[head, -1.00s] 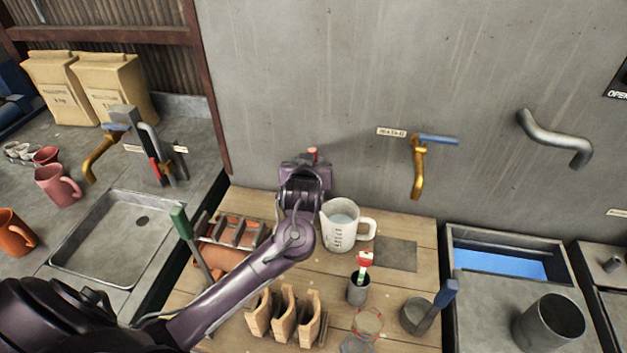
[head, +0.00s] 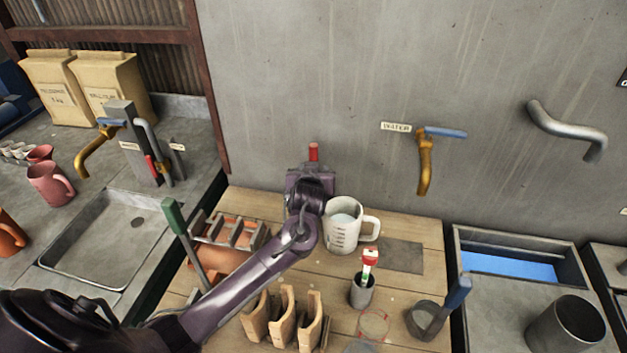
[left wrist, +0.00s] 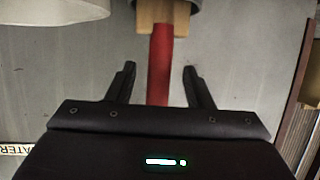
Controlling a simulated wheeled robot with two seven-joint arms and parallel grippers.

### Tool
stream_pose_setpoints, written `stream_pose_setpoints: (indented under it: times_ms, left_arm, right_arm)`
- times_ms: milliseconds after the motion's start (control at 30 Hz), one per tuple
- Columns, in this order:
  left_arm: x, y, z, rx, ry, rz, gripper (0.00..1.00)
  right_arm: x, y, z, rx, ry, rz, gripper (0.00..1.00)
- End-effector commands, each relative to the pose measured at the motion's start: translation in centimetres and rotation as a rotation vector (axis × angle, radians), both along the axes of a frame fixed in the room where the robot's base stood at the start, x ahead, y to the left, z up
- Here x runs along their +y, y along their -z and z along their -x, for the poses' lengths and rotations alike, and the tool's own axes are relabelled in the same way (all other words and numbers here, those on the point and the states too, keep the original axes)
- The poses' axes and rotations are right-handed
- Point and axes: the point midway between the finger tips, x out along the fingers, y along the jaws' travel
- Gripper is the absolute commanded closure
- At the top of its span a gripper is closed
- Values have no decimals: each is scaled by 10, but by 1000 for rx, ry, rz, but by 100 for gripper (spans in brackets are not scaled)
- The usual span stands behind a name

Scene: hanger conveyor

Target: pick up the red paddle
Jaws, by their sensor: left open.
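The red paddle (head: 314,152) shows in the head view as a short red upright piece by the grey wall, just above my left gripper (head: 312,168). The gripper and wrist hide its lower part. In the left wrist view the red handle (left wrist: 160,52) runs between the two spread fingers of my left gripper (left wrist: 158,68), with a gap on each side. A light wooden piece (left wrist: 150,20) shows at the handle's far end, by a grey round rim. My right gripper is not in view.
A white measuring jug (head: 343,232) stands close right of my left wrist. A small cup (head: 362,292) holds a red-and-white item. Wooden holders (head: 285,318) stand in front, and a green-handled tool (head: 174,218) leans at left. A grey mat (head: 402,256) is bare.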

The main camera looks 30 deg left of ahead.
Motion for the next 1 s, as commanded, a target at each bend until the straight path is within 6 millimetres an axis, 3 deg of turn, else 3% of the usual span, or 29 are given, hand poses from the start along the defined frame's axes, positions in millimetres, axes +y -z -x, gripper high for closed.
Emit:
stream_pose_setpoints:
  times_ms: [200, 500, 867, 1000]
  left_arm:
    - [8, 8, -22, 1, 0, 0, 53]
    - [9, 11, -25, 1, 0, 1, 53]
    - [9, 11, -25, 1, 0, 1, 100]
    - [9, 10, -25, 0, 0, 1, 100]
  right_arm:
    - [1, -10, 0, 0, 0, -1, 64]
    - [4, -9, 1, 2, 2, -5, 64]
    - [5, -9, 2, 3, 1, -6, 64]
    - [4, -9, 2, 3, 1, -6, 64]
